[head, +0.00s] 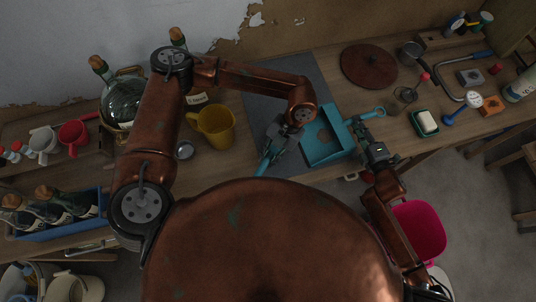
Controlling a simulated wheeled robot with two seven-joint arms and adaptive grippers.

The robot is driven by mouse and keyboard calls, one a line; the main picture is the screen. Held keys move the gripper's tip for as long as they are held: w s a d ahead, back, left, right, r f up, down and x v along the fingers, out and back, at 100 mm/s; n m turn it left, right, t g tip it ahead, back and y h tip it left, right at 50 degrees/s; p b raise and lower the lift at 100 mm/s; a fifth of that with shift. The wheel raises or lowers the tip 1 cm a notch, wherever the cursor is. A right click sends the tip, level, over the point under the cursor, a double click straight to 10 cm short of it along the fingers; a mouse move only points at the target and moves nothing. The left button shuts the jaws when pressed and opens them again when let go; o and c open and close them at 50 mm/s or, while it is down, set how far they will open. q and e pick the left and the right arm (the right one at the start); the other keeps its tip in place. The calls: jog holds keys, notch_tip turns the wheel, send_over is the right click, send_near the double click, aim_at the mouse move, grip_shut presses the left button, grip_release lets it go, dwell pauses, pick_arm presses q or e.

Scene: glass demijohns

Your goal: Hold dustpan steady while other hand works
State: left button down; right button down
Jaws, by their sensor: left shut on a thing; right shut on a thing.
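The teal dustpan (328,153) lies at the front edge of the table, partly on a dark grey mat (262,94). Its handle (372,114) points right and ends in a loop. My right gripper (362,127) is shut on the dustpan's handle, just right of the pan. My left gripper (274,143) is left of the pan, over the mat, shut on a teal tool (264,164) that looks like a hand brush. Most of that tool is hidden by the gripper. A small brownish patch shows inside the pan; I cannot tell what it is.
A yellow mug (214,127) and a big glass demijohn (122,103) stand left, close to my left arm. A brown round lid (369,66) lies behind. A pink bucket (420,228) is below.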

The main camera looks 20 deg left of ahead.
pick_arm(q)
jog(key=shift+w+a, duration=0.9)
jog(key=shift+w, duration=0.4)
jog(key=shift+w+a, duration=0.85)
jog(key=shift+w, duration=0.5)
jog(key=shift+w+a, duration=0.9)
jog(key=shift+w, duration=0.4)
jog(key=shift+a+f, duration=0.1)
jog(key=shift+a, duration=0.15)
jog(key=shift+s+a, duration=0.25)
jog(key=shift+a, duration=0.05)
jog(key=shift+s, duration=0.6)
jog(key=shift+s+d, duration=0.85)
jog(key=shift+s, duration=0.4)
jog(key=shift+s+d, duration=0.85)
jog(key=shift+s, duration=0.4)
jog(key=shift+s+d, duration=0.85)
jog(key=shift+s, duration=0.4)
jog(key=shift+s+a, duration=0.4)
jog(key=shift+a, duration=0.45)
jog(key=shift+w+a, duration=0.9)
jog(key=shift+w, duration=0.5)
jog(key=shift+w+a, duration=0.95)
jog(key=shift+w, duration=0.4)
jog(key=shift+w+a, duration=0.9)
jog(key=shift+w, duration=0.5)
notch_tip(320, 180, up, 8)
jog(key=shift+r, duration=0.25)
